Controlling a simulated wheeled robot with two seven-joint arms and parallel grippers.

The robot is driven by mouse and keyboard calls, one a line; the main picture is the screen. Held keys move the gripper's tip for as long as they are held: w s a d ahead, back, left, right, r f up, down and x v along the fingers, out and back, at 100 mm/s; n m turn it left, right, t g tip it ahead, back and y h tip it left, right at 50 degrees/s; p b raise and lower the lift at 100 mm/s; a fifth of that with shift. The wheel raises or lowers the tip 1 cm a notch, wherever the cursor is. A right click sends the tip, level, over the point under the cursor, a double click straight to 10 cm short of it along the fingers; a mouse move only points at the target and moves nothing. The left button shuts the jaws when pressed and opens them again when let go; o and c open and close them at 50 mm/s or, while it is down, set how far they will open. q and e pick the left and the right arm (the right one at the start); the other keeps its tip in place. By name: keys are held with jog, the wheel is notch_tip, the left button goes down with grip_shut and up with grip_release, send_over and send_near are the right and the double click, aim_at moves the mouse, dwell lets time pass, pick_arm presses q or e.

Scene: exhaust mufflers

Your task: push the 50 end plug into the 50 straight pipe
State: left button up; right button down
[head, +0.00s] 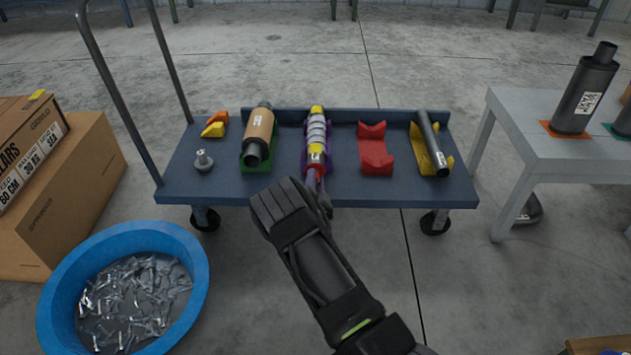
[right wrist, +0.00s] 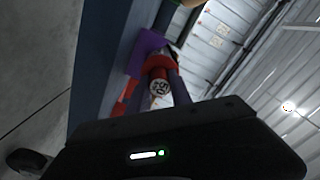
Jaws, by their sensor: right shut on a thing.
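The pipe (head: 317,130), silver-grey with yellow bands, lies in a purple cradle (head: 329,160) at the middle of the cart, pointing toward me. A red piece (head: 315,172), which looks like the end plug, sits at its near end. In the right wrist view this red piece (right wrist: 160,63) appears as a ring around a pale round face with a dark code. My right gripper (head: 320,190) is shut on it, with a finger on either side, in line with the pipe. How deep the plug sits in the pipe is hidden. My left gripper is not in view.
On the blue cart (head: 230,185) stand a brown muffler (head: 259,133) in a green cradle, an empty red cradle (head: 375,150), a dark pipe (head: 433,145) in a yellow cradle and a small grey part (head: 203,162). A blue tub (head: 195,255) is at lower left.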

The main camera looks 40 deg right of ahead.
jog(key=c, duration=1.1)
grip_release()
jog(key=shift+s, duration=0.1)
jog(key=shift+s+a+p, duration=0.2)
jog(key=shift+s+p, duration=0.1)
jog(key=p+v, duration=0.2)
jog(key=v, duration=0.5)
jog(key=shift+w, duration=0.1)
